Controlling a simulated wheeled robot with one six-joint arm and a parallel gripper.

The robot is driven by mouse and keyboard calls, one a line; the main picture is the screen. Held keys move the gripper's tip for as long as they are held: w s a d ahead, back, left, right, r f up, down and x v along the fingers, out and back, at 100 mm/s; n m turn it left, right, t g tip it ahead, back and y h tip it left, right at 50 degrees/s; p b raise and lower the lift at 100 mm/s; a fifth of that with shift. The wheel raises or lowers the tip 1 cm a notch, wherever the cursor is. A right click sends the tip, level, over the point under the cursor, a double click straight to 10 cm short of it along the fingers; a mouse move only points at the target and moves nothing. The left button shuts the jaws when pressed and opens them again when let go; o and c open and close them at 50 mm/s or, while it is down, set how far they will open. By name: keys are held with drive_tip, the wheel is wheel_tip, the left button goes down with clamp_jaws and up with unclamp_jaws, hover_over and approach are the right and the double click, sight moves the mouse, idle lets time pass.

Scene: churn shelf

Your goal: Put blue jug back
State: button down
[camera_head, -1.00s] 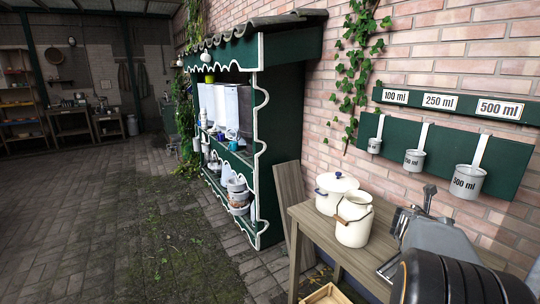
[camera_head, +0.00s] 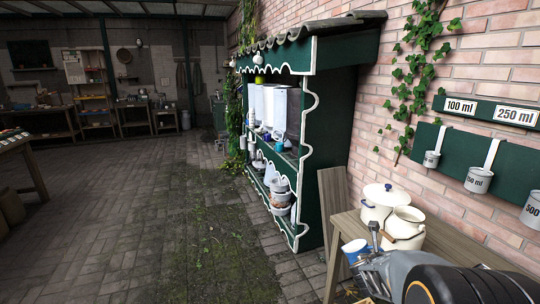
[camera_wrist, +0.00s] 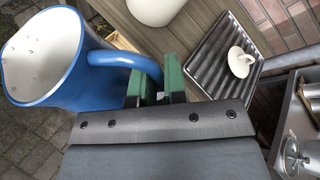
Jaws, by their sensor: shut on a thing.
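The blue jug (camera_wrist: 85,75) has a white inside and fills the upper left of the wrist view. In that view my gripper (camera_wrist: 157,83) is shut on its looped handle, with green finger pads at the handle. In the head view the jug (camera_head: 352,250) shows small in front of my gripper (camera_head: 373,240), held near the left end of the wooden table. Its far side is hidden. The green shelf with white scalloped trim (camera_head: 330,130) stands farther off, left of the table, with several vessels on its boards.
The wooden table (camera_head: 345,222) holds a lidded white pot (camera_head: 376,208) and a cream can (camera_head: 404,230). A ribbed tray (camera_wrist: 222,62) with a small white piece lies in the wrist view. Measuring cups (camera_head: 478,180) hang on the brick wall. Paved floor (camera_head: 130,210) is open at left.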

drive_tip(key=w+a+f+n+t+y, duration=0.1)
drive_tip(key=a+n+y, duration=0.1)
drive_tip(key=a, duration=0.7)
drive_tip(key=w+a+f+n+t+y+p, duration=0.1)
drive_tip(key=a+n+t+y, duration=0.1)
drive_tip(key=a, duration=0.8)
drive_tip(key=shift+a+f+n+y, duration=0.3)
drive_tip(key=shift+f+n+y, duration=0.05)
drive_tip(key=shift+n+y, duration=0.5)
drive_tip(key=shift+a, duration=0.1)
